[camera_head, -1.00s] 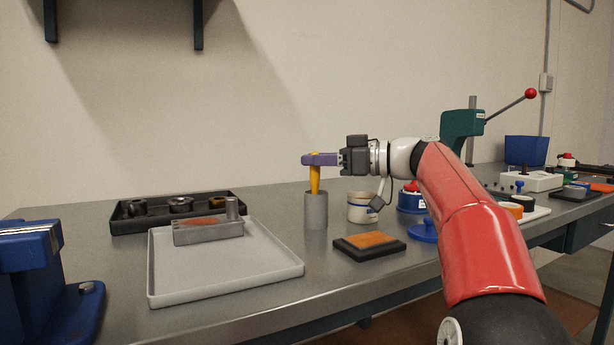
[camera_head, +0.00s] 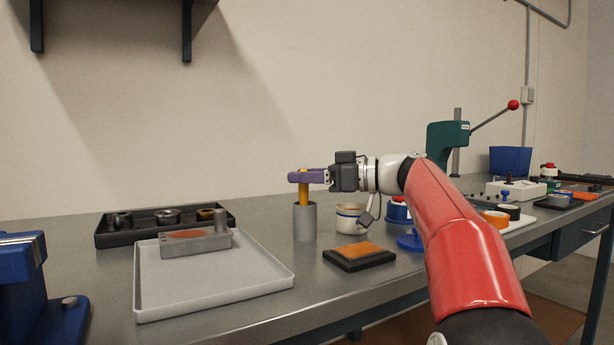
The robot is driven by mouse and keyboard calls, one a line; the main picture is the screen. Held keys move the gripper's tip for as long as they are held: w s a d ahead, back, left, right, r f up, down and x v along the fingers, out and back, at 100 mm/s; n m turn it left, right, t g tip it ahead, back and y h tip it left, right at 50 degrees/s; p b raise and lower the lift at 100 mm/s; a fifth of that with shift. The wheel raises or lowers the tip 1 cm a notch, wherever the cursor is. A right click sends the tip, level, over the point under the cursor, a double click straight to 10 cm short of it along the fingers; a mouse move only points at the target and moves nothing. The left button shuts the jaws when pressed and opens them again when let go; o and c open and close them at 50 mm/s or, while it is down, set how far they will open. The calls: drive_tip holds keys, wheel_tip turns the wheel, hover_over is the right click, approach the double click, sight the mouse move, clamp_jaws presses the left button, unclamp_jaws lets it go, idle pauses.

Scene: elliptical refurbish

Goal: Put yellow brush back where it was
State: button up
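The yellow brush (camera_head: 303,193) stands upright, its lower part hidden inside the grey cylindrical holder (camera_head: 304,223) on the metal bench. My gripper (camera_head: 303,176) reaches in from the right, with its purple fingers level and around the upper end of the brush handle. It looks shut on the handle, just above the holder. The bristles are not visible.
A white cup (camera_head: 350,219) stands right of the holder, below my wrist. An orange-topped black block (camera_head: 359,257) lies in front. A light grey tray (camera_head: 265,283) with a metal block (camera_head: 195,244) and a black tray (camera_head: 110,240) are left. A green press (camera_head: 445,140) stands right.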

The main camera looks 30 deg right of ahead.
drive_tip(key=b+v, duration=0.1)
drive_tip(key=v, duration=1.1)
